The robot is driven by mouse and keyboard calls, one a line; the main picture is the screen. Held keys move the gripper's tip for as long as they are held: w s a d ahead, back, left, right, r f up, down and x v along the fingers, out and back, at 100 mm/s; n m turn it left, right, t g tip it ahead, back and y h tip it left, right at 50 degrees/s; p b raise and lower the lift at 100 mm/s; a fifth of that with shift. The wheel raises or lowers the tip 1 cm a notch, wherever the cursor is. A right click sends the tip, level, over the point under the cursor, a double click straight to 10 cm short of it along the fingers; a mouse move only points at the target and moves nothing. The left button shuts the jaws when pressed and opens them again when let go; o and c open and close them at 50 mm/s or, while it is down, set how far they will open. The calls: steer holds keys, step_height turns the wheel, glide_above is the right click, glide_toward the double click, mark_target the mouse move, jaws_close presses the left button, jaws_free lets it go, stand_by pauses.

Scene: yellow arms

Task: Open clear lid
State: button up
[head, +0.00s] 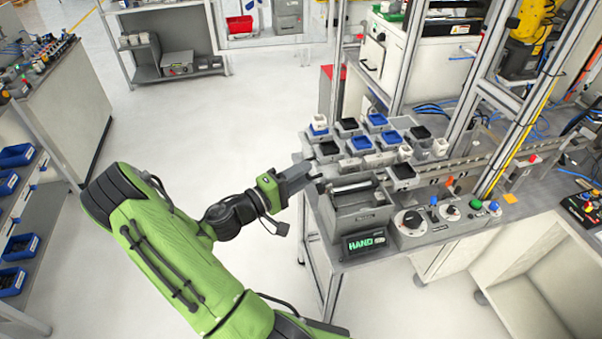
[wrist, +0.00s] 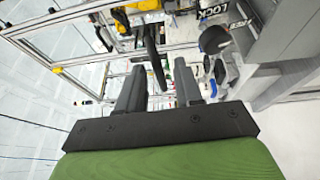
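My gripper (head: 311,180) is at the left edge of the workbench, close to the upper left of a grey box (head: 361,213). In the wrist view its two fingers (wrist: 160,84) are apart, with a gap between them. A dark bar (wrist: 152,48) shows in line with this gap; I cannot tell whether it lies between the fingertips or beyond them. No clear lid stands out for certain. A pale bar (head: 353,187) runs across the top of the grey box, and the box's inside looks dark.
Small grey bins with blue and black tops (head: 361,143) stand behind the box. A HAND display (head: 364,243) is on its front. A control panel with a black knob (head: 412,220) is to the right. Metal frame posts (head: 407,55) rise behind. The floor left of the bench is clear.

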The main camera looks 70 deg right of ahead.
steer(key=shift+c, duration=0.3)
jaws_close()
steer(key=shift+f, duration=0.1)
stand_by(1.0)
